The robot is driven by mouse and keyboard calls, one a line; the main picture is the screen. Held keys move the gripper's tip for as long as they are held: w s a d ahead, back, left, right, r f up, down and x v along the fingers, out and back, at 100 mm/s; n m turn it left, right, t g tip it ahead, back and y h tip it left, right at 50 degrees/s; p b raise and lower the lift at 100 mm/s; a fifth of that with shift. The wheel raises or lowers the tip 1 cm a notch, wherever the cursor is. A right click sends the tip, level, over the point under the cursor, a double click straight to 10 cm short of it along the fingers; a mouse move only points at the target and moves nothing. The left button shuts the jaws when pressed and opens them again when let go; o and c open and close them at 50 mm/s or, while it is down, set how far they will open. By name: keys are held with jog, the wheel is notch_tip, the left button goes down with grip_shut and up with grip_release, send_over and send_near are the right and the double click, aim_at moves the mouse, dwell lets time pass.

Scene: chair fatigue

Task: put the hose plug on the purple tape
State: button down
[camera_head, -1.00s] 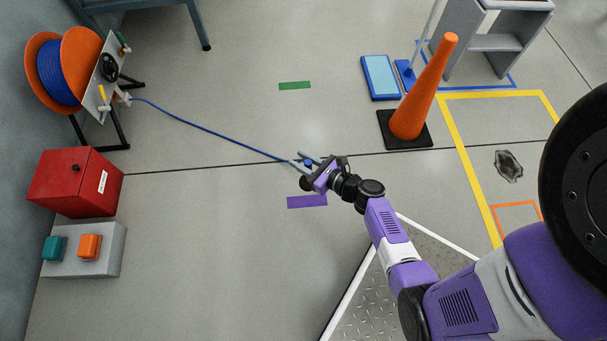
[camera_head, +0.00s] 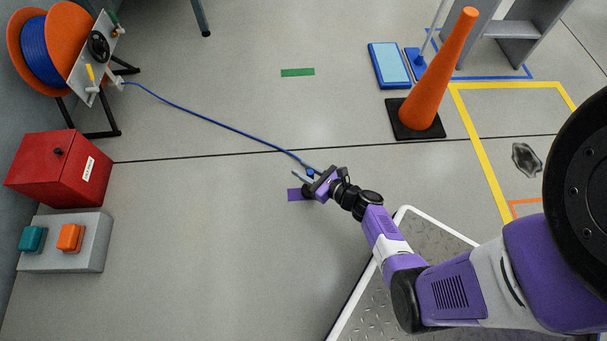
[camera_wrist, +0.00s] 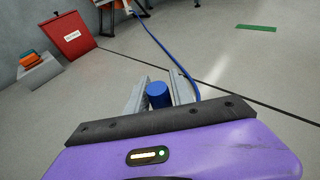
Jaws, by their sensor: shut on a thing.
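My gripper (camera_head: 303,175) is shut on the blue hose plug (camera_wrist: 158,95), which sits between the two grey fingers in the wrist view. The blue hose (camera_head: 208,117) runs from the plug back to the reel at the upper left. The purple tape (camera_head: 295,194) lies on the floor at my gripper, partly hidden behind it in the head view. The tape does not show in the wrist view. I cannot tell how high the plug is above the floor.
The orange hose reel (camera_head: 72,40) stands at upper left, above a red box (camera_head: 60,170) and a grey button block (camera_head: 90,252). A green tape strip (camera_head: 297,72) lies further off. An orange cone (camera_head: 440,75) stands at right. The floor left of my gripper is clear.

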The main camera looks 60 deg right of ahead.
jog(key=shift+f+b, duration=0.35)
jog(key=shift+f, duration=0.6)
jog(key=shift+r, duration=0.1)
jog(key=c, duration=1.1)
grip_release()
